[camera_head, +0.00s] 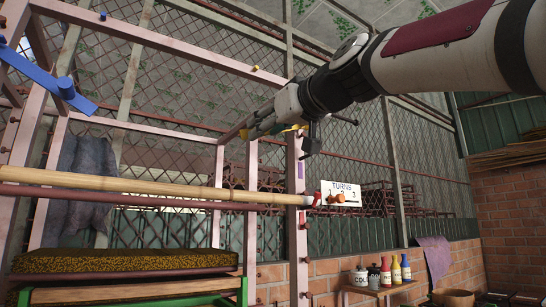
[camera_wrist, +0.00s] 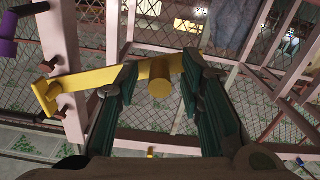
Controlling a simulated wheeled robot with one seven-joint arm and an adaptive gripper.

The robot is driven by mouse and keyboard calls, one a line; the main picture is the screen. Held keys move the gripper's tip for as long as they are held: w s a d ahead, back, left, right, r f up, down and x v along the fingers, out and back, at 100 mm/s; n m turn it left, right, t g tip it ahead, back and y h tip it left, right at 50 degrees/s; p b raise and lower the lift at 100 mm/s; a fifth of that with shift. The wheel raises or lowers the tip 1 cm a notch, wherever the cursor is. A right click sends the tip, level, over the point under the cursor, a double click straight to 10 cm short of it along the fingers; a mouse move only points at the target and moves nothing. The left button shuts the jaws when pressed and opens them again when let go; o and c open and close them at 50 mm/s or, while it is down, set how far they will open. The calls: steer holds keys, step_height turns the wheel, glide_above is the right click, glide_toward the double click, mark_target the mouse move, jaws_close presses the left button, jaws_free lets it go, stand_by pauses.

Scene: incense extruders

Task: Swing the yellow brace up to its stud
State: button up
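The yellow brace (camera_wrist: 105,84) is a flat bar with a round knob (camera_wrist: 160,78), running from a pink post (camera_wrist: 62,60) to between my fingers in the wrist view. My gripper (camera_wrist: 160,70) is open, with a finger on each side of the knob and visible gaps; depth contact cannot be told. In the head view my gripper (camera_head: 258,124) is beside the post's top, hiding most of the brace; a yellow bit (camera_head: 294,128) shows. A small yellow stud (camera_head: 255,68) sits on the upper pink beam; a small yellow piece (camera_wrist: 150,152) also shows low in the wrist view.
A blue brace (camera_head: 60,88) hangs at the left. A purple piece (camera_wrist: 8,48) is beside the post. Bottles (camera_head: 385,270) stand on a low shelf. Mesh fencing lies behind.

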jaws_close()
steer(key=shift+r, duration=0.15)
